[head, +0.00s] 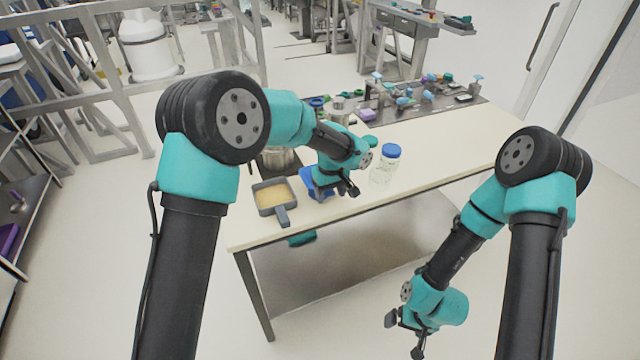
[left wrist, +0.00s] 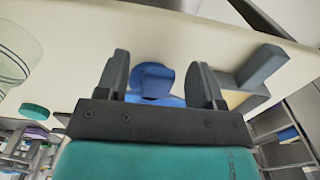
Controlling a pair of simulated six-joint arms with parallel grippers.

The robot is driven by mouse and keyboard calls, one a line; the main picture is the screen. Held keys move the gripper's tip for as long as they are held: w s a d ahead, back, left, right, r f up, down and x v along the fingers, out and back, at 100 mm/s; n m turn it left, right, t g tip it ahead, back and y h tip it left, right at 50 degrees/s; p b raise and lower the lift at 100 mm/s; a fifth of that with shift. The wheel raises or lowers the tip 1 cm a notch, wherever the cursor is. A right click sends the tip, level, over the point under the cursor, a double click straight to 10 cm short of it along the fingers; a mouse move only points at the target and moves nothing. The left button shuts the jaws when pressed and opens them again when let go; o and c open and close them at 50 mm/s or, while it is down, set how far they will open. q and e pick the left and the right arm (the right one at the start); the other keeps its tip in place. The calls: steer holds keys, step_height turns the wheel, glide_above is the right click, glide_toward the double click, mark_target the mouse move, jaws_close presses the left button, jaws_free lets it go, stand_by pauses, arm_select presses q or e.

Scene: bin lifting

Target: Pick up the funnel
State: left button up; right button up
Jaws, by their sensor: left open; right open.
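The blue funnel (head: 307,176) is on the table near its front edge, partly hidden behind my left gripper in the head view. My left gripper (head: 338,193) is open and close to it. In the left wrist view the blue funnel (left wrist: 152,77) shows between the two open fingers of my left gripper (left wrist: 160,75). I cannot tell whether either finger touches it. My right gripper (head: 404,338) is open and empty, low in front of the table and away from the funnel.
A grey scoop (head: 282,214) holding tan grains sits left of the funnel. A clear jar with a blue lid (head: 391,151) stands to the right. A metal pot (head: 280,160) is partly hidden behind my left arm. Several small items crowd the back; the table's right part is clear.

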arm_select(q)
steer(key=shift+f, duration=1.25)
jaws_close()
